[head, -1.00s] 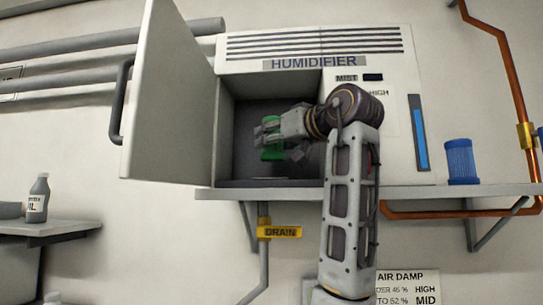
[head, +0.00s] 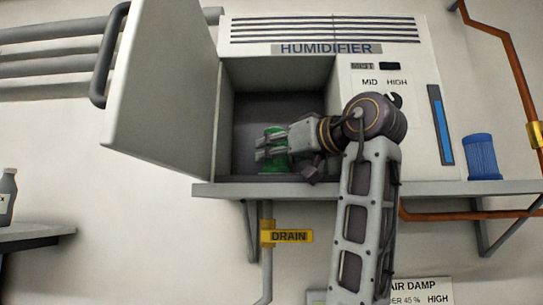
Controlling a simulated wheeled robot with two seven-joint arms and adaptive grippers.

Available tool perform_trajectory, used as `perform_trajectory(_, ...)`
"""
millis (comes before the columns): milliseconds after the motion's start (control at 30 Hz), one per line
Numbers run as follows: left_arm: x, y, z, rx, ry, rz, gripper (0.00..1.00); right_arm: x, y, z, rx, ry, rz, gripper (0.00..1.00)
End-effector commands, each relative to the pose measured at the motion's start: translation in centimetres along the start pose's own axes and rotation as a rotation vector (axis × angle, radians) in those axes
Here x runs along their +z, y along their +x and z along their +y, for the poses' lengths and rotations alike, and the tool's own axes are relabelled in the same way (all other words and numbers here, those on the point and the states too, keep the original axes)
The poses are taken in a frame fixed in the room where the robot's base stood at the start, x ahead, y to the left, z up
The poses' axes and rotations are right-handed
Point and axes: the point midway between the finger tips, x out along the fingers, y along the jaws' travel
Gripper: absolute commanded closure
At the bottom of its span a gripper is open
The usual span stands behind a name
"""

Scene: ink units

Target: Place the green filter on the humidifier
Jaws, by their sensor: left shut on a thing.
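The humidifier (head: 390,140) is a white wall cabinet on a shelf, with a dark open compartment (head: 285,105) and its door (head: 160,90) swung wide to the left. The green filter (head: 272,167) is inside the compartment, upright and low near the floor. My left gripper (head: 270,148) reaches in from the right and is shut on the green filter, hiding part of it. I cannot tell whether the filter's base touches the compartment floor. My right gripper is not in view.
A blue ribbed filter (head: 481,157) stands on the shelf (head: 430,190) right of the humidifier. A copper pipe (head: 510,80) runs down the right wall. A yellow DRAIN tag (head: 288,236) hangs below. A grey bottle (head: 7,195) stands at the far left.

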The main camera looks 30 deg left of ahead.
Motion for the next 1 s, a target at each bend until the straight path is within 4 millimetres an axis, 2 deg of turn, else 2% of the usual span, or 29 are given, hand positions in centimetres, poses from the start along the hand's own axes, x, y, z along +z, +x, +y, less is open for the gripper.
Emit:
perform_trajectory(467, 0.3, -0.1, 0.0, 0.001, -0.001, 0.002, 0.82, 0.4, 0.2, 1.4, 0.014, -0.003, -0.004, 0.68)
perform_trajectory(500, 0.3, -0.1, 0.0, 0.001, -0.001, 0.001, 0.52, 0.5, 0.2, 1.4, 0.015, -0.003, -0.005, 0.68)
perform_trajectory(633, 0.2, -0.1, 0.0, 0.001, -0.001, 0.001, 0.35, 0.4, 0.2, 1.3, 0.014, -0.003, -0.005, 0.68)
perform_trajectory(667, 0.2, -0.1, 0.0, 0.001, -0.001, 0.001, 0.33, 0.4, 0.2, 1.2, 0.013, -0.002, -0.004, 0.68)
perform_trajectory(1000, 0.2, -0.1, 0.0, 0.001, -0.001, 0.001, 0.33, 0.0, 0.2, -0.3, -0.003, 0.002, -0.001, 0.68)
